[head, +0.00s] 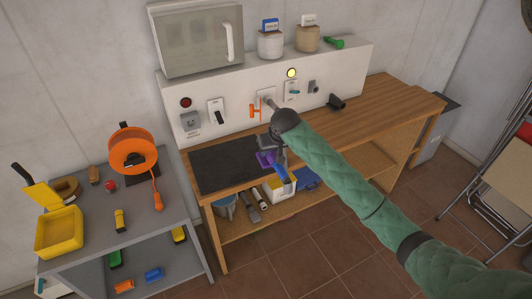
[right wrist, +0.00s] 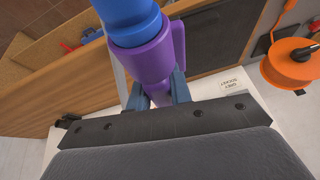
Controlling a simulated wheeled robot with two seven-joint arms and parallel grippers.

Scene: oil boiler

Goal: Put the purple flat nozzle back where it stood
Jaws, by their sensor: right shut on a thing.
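My right gripper (head: 273,160) is shut on the purple flat nozzle (head: 264,157) and holds it above the front edge of the wooden bench, near the dark mat. In the right wrist view the fingers (right wrist: 158,94) clasp the lower, narrower part of the purple nozzle (right wrist: 150,58). A blue cylindrical part (right wrist: 128,18) is in line with the purple one and touches it; whether they are one piece I cannot tell. The blue part (head: 281,173) points down toward the front in the head view. My left gripper is not in view.
A dark mat (head: 215,170) covers the bench's left part. The wooden bench top (head: 385,107) is largely clear at right. A white panel with switches stands behind. A grey cart (head: 180,205) at left holds an orange reel (head: 124,152) and a yellow bin (head: 58,235).

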